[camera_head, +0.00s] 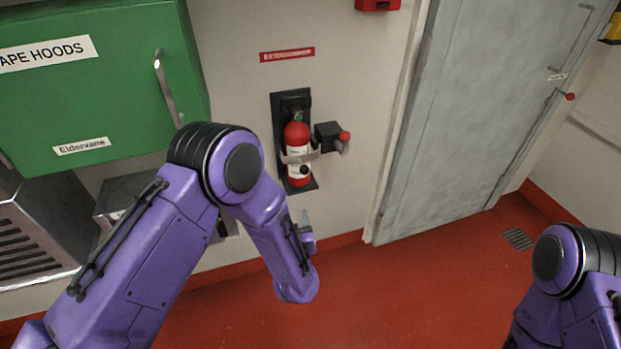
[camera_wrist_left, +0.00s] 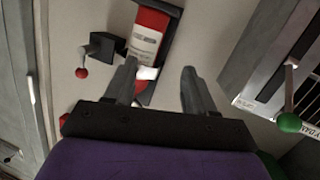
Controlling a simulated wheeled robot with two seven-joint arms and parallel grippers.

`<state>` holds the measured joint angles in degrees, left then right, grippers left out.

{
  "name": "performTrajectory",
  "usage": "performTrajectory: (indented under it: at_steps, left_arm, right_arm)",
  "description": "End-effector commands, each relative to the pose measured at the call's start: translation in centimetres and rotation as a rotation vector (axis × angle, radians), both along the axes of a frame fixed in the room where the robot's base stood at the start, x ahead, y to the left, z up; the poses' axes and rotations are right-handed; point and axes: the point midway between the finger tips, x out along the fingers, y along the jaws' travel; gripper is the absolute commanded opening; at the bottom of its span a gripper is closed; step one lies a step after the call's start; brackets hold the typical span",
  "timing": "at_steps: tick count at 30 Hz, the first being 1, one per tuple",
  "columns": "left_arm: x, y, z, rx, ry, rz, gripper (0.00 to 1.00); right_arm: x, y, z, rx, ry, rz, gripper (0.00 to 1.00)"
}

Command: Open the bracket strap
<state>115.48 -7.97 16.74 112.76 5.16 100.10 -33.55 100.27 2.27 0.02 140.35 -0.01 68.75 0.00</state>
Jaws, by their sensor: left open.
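A red fire extinguisher (camera_head: 296,136) stands upright in a black wall bracket (camera_head: 280,110). A pale metal strap (camera_head: 298,158) crosses its front. To its right are a black box (camera_head: 327,135) and a small lever with a red knob (camera_head: 345,136). My left gripper (camera_head: 305,216) is below the bracket, mostly hidden by my forearm. In the left wrist view, its two fingers are apart and empty (camera_wrist_left: 158,76). The extinguisher (camera_wrist_left: 147,40) appears beyond the left finger, with the red knob (camera_wrist_left: 82,73) farther left.
A green cabinet (camera_head: 100,90) with a metal handle hangs at the left, above a grey vented unit (camera_head: 45,240). A grey door (camera_head: 450,130) is at the right.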

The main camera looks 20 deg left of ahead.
Motion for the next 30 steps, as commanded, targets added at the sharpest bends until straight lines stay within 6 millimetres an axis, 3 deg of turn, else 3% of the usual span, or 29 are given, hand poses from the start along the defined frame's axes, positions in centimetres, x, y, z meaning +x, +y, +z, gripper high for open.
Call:
performTrajectory:
  at_steps: [1,3,6,19,30]
  left_arm:
    - [1.9,-1.5,1.9,0.01,-0.086,0.013,0.55]
    - [3.3,-2.7,4.5,0.024,-0.164,0.037,0.55]
    - [4.6,-2.9,5.9,0.032,-0.203,0.055,0.55]
    - [12.4,0.5,5.8,0.032,-0.198,0.054,0.55]
    - [13.5,1.0,5.8,0.034,-0.196,0.051,0.55]
  right_arm:
    - [0.0,0.0,-0.9,0.0,0.0,0.0,0.43]
    - [0.0,0.0,-1.1,0.0,0.0,0.0,0.43]
    - [0.0,0.0,-1.0,-0.001,0.0,0.0,0.43]
    - [0.0,0.0,-0.6,-0.001,0.0,0.0,0.43]
    - [0.0,0.0,-0.6,-0.001,0.0,0.0,0.43]
